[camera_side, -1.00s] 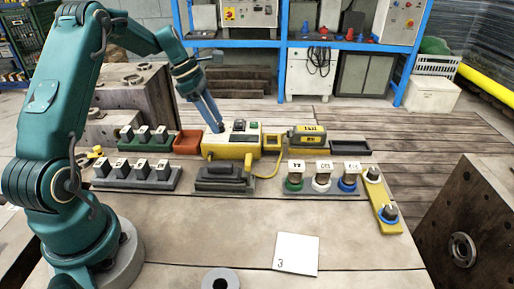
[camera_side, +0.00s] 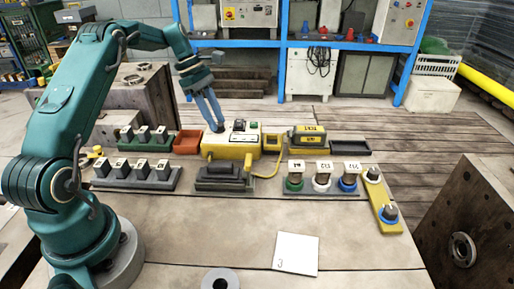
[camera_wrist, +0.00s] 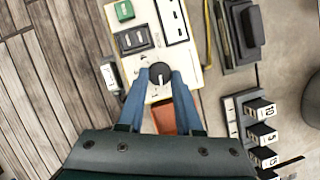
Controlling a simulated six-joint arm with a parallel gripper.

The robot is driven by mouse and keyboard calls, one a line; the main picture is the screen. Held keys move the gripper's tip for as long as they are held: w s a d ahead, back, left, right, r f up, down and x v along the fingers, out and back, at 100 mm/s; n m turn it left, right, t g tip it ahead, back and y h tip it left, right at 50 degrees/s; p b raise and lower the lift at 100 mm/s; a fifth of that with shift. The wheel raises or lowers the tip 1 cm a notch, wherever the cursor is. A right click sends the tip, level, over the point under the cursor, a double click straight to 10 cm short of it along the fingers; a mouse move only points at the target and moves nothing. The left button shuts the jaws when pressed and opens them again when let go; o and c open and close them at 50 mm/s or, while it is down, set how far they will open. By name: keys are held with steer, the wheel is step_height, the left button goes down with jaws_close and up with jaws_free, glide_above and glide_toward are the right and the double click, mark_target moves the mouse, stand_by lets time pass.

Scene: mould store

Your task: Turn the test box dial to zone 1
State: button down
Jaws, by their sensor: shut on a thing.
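The test box (camera_side: 228,152) is yellow with a pale top and stands mid-table in the side view. Its pale top (camera_wrist: 192,62) also shows in the wrist view, with a green part and dark panels on it. The round dark dial (camera_wrist: 160,70) sits on that top. My gripper (camera_wrist: 159,76) is shut on the dial, one blue finger on each side of it. In the side view my gripper (camera_side: 217,129) reaches down to the left end of the box top, where the fingertips mostly hide the dial. I cannot read the dial's zone marks.
An orange-red tray (camera_side: 187,143) stands just left of the box. A dark device on a plate (camera_side: 224,178) is in front, and a yellow handheld unit (camera_side: 307,136) stands to the right. Numbered block racks (camera_side: 138,178) are at left.

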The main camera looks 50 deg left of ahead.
steer(key=shift+w+m+g, duration=0.1)
steer(key=shift+m+g, duration=0.2)
steer(key=shift+m, duration=0.6)
steer(key=c, duration=0.6)
jaws_free()
